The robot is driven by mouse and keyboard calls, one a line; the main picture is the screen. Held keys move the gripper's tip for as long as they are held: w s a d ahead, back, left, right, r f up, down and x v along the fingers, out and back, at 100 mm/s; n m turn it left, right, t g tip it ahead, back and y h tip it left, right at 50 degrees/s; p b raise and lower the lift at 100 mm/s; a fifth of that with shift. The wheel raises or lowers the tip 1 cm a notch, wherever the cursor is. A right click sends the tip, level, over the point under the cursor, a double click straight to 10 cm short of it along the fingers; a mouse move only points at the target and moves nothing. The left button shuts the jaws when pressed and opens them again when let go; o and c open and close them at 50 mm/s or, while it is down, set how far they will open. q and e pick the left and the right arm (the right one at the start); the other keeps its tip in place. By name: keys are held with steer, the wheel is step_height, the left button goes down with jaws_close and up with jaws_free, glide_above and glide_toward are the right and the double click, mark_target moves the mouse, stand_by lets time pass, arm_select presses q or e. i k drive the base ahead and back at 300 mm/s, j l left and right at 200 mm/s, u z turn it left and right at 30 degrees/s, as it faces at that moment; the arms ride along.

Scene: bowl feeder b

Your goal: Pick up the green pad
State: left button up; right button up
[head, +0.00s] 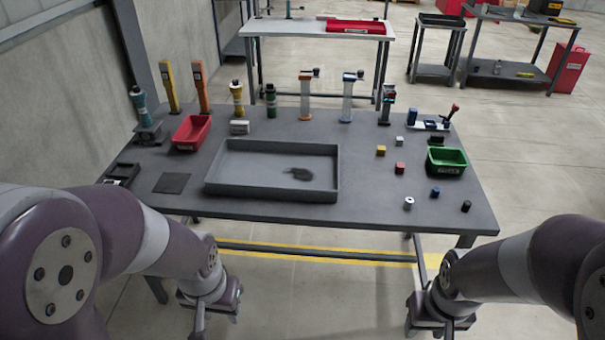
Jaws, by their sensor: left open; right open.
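I cannot make out a clearly green pad in the head view. A flat dark square pad (172,183) lies on the grey table (385,212) near its left front edge, left of the grey tray; its colour looks dark grey. My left gripper (208,316) is open, low in front of the table's front edge, below and to the right of the dark pad and apart from it. My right gripper (428,326) is open at the bottom right, also in front of the table and far from the pad.
A large grey tray (215,190) with a dark patch fills the table's middle. A red bin (192,132) and a green bin (446,161) flank it. Several bottles and upright tools line the back. Small cubes and cylinders (408,203) lie at the right.

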mark_target(435, 140)
steer(key=i+l+z, duration=0.25)
steer(key=l+z, duration=0.25)
steer(key=i+l+z, duration=0.2)
steer(key=i+z, duration=0.15)
steer(key=z, duration=0.15)
steer(key=i+l+z, duration=0.2)
steer(key=i+z, duration=0.15)
steer(key=z, duration=0.15)
steer(key=i+l+z, duration=0.25)
steer(key=i+z, duration=0.15)
steer(key=i+l+z, duration=0.1)
steer(key=i+z, duration=0.7)
steer(key=i+j+u, duration=0.1)
steer(key=i+u, duration=0.6)
steer(key=u, duration=0.25)
steer(key=i+l+u, duration=0.2)
steer(key=u, duration=0.25)
steer(key=i+l, duration=0.05)
steer(key=i, duration=0.05)
